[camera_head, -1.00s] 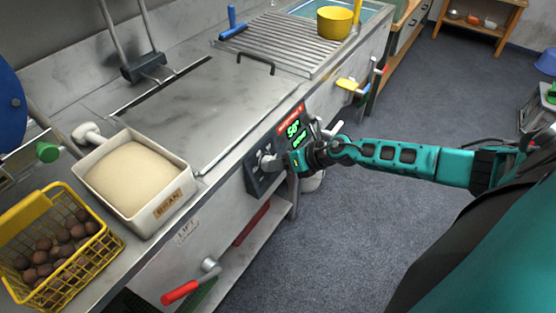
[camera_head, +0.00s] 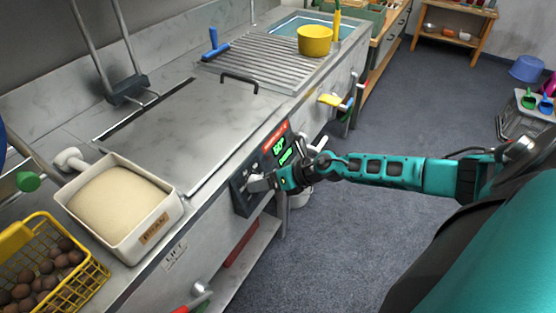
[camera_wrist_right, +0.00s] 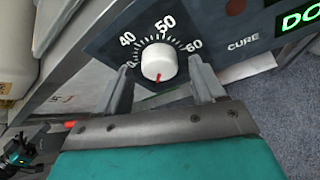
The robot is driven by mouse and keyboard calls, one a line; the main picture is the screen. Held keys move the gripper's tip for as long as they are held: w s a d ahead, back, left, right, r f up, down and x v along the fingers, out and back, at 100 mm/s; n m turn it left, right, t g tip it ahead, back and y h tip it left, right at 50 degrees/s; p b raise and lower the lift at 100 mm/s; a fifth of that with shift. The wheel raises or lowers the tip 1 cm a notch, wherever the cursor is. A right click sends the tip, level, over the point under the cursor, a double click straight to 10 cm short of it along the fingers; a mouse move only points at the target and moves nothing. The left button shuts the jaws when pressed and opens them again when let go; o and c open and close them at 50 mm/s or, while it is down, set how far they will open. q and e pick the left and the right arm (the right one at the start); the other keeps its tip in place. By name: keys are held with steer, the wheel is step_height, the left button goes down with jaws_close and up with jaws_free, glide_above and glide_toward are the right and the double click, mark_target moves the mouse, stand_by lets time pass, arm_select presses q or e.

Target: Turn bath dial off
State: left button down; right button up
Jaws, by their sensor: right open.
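The bath dial (camera_wrist_right: 159,63) is a round white knob with a red pointer mark, on a dark panel (camera_wrist_right: 100,45) with a scale marked 40, 50 and 60. Its red mark points down, away from the 50. My right gripper (camera_wrist_right: 162,72) is open, with one grey finger on each side of the knob. I cannot tell whether the fingers touch it. In the head view my right gripper (camera_head: 262,183) is at the panel on the bath's front, and its fingers largely hide the dial.
A green-lit display (camera_head: 284,152) sits beside the dial; the wrist view shows text beginning "DO". The closed bath lid (camera_head: 185,125) is above. A bran tub (camera_head: 170,222) and yellow chestnut basket (camera_head: 85,285) stand at left.

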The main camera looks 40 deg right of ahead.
steer(key=v, duration=1.2)
steer(key=shift+s+r, duration=0.2)
steer(key=shift+d, duration=0.1)
steer(key=s+a+f+m+h, duration=0.1)
steer(key=s+a+f+m, duration=0.2)
steer(key=a+m, duration=0.3)
steer(key=s+a+f+m+t+h, duration=0.1)
steer(key=a+m, duration=0.5)
steer(key=m, duration=1)
steer(key=s+a+f+m+h, duration=0.2)
steer(key=s+a+f+m, duration=0.3)
steer(key=m, duration=0.7)
steer(key=shift+a+f+t, duration=0.4)
steer(key=shift+a, duration=0.45)
